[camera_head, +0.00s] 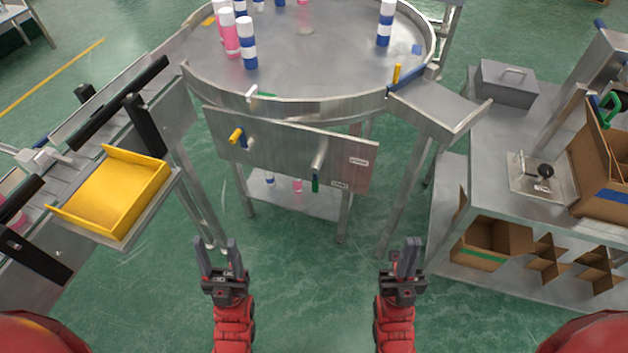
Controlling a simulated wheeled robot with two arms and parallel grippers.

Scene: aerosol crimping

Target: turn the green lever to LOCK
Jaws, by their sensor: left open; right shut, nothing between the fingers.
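A lever with a green end (315,184) is mounted on the grey front panel (280,151) below the round table. Its silver barrel sticks out of the panel and the green part hangs downward. One small white label (359,161) is to its upper right and another (340,184) is just right of the green end; their text is too small to read surely. My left gripper (217,255) is open and empty, below and left of the lever. My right gripper (409,252) is shut and empty, below and right of it. Neither touches the panel.
A yellow knob (236,135) sits on the panel's left. The round steel table (310,60) carries pink and blue-white cans. A yellow tray (112,192) is at left. A bench (475,200) with cardboard boxes (490,246) is at right. Space before the panel is clear.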

